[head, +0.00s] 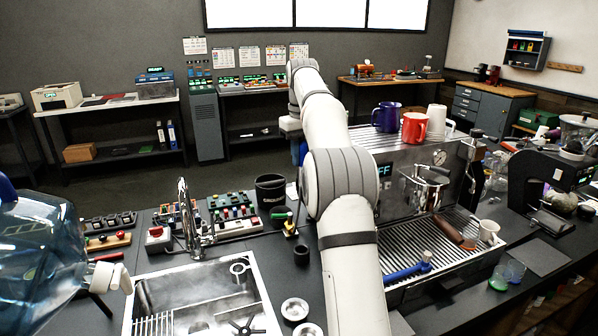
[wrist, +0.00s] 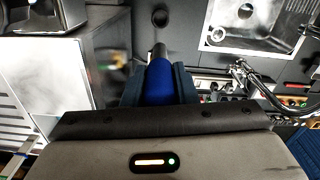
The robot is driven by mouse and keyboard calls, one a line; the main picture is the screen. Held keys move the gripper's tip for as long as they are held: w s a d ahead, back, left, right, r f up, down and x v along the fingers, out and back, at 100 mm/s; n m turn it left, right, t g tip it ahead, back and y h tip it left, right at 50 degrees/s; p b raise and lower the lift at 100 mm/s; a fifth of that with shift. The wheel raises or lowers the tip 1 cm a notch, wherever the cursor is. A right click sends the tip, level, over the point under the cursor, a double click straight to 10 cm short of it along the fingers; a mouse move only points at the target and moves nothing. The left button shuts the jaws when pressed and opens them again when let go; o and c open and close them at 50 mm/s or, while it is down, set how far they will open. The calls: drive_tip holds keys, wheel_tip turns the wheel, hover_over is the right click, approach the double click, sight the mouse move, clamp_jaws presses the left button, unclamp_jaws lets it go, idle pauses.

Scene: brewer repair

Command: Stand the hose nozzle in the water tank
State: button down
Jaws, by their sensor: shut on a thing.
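My gripper (wrist: 157,74) is shut on a blue piece with a grey tip, which looks like the hose nozzle (wrist: 160,82). The nozzle lies between the fingers, its tip pointing away from the gripper. In the head view a bit of blue (head: 302,152) shows below my wrist, held above the counter, behind the arm. I cannot tell for sure which vessel is the water tank. A large clear blue bottle (head: 40,262) stands at the left edge, and a black tub (head: 270,188) stands on the counter behind the sink.
The steel sink (head: 150,290) with its tap (head: 187,215) is front left; the sink also shows top right in the wrist view (wrist: 215,38). The espresso machine (head: 400,170), with mugs on top, stands right of my arm. A small black cup (head: 301,254) sits near the arm.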

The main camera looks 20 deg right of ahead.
drive_tip(key=shift+r+p, duration=0.55)
drive_tip(key=shift+r, duration=0.4)
drive_tip(key=shift+r+p, duration=2.65)
drive_tip(key=shift+p, duration=0.6)
drive_tip(key=shift+f, duration=0.1)
